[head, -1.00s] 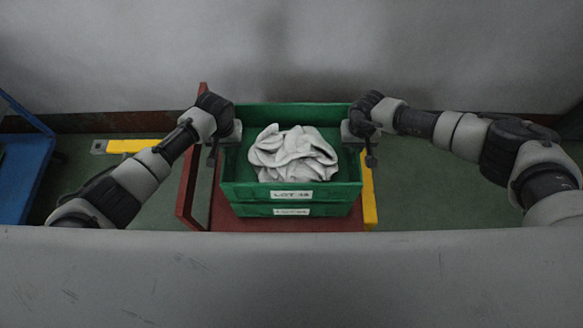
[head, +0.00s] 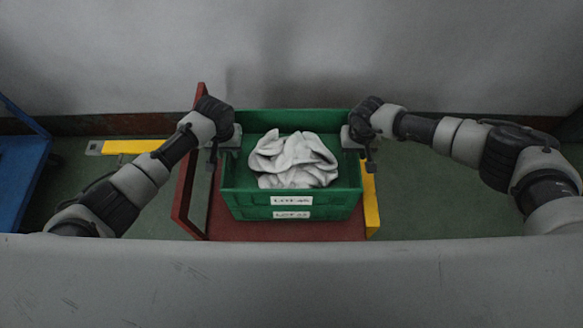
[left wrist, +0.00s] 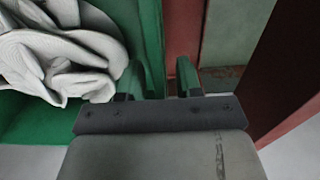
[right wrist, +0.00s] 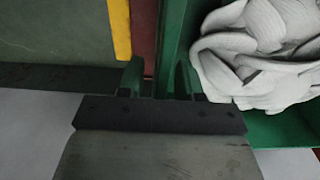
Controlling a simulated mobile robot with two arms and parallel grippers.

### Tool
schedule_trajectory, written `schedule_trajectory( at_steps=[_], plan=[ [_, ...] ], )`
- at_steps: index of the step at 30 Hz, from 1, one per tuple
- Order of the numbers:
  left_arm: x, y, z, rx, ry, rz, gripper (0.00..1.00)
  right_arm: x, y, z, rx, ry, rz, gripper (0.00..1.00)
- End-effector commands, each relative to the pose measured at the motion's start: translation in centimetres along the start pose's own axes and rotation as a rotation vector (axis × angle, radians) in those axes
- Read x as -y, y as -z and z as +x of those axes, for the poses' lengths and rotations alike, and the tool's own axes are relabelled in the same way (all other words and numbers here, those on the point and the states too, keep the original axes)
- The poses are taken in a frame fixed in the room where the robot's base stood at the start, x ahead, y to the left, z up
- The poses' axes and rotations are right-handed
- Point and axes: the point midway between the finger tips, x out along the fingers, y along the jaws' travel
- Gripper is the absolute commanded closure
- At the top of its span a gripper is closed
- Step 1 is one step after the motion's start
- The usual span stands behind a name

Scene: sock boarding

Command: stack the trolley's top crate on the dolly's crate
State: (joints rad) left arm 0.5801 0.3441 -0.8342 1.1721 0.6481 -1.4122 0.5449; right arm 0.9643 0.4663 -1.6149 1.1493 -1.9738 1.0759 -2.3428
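The upper green crate (head: 235,180), holding crumpled white socks (head: 295,158), sits level on the lower green crate (head: 260,213). Both have white labels on the front. The lower one stands on a red wheeled base (head: 225,230). My left gripper (head: 213,150) is at the upper crate's left wall, and my right gripper (head: 370,155) at its right wall. In the left wrist view the fingers (left wrist: 158,80) stand apart with the wall between them and a gap outside it. The right wrist view shows the right fingers (right wrist: 157,80) likewise apart.
A red upright frame (head: 187,185) rises close beside the crates' left side. A blue cart (head: 22,175) stands at the far left. Yellow bars (head: 125,147) show on the green floor. A grey wall is behind. The floor at right is clear.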

Motion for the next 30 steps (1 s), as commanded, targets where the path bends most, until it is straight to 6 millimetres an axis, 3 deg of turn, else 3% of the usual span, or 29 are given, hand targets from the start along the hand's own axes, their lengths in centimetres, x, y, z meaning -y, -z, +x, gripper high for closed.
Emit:
schedule_trajectory(
  at_steps=[15,23,30],
  plan=[
    [0.0,0.1,-9.8,-0.003,-0.001,0.000,0.65,0.0,0.0,0.0,0.000,0.000,0.000,0.65],
    [0.1,0.0,-11.4,0.000,0.001,0.000,0.65,0.0,0.1,-0.7,-0.002,0.001,0.000,0.65],
    [0.1,0.0,-11.4,0.000,0.001,0.000,0.65,0.0,0.2,-5.2,-0.004,0.002,0.000,0.65]
  ],
)
